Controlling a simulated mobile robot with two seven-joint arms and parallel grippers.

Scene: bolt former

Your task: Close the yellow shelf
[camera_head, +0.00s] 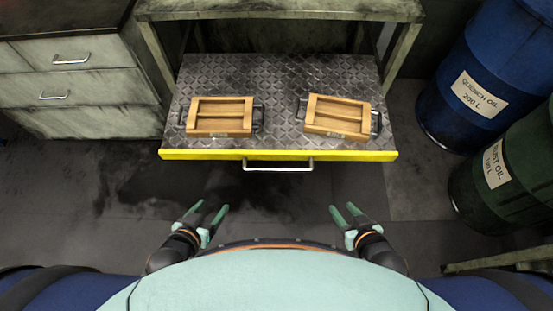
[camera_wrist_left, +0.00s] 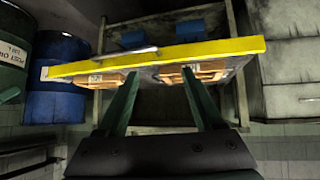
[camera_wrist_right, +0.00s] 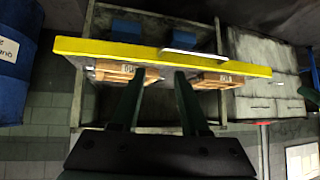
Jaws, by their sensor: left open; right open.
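The yellow shelf (camera_head: 345,156) is a diamond-plate drawer with a yellow front edge, pulled out from under a metal bench. A silver handle (camera_head: 278,166) sits at the middle of its front. Its yellow front also shows in the left wrist view (camera_wrist_left: 200,52) and the right wrist view (camera_wrist_right: 110,50). My left gripper (camera_head: 209,208) is open and empty, in front of the shelf and left of the handle. My right gripper (camera_head: 343,209) is open and empty, in front of the shelf and right of the handle. Neither touches the shelf.
Two wooden trays with dark handles, a left one (camera_head: 220,117) and a right one (camera_head: 338,117), rest on the shelf. A grey cabinet (camera_head: 85,75) stands left. A blue drum (camera_head: 490,75) and a green drum (camera_head: 515,170) stand right. The floor before the shelf is clear.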

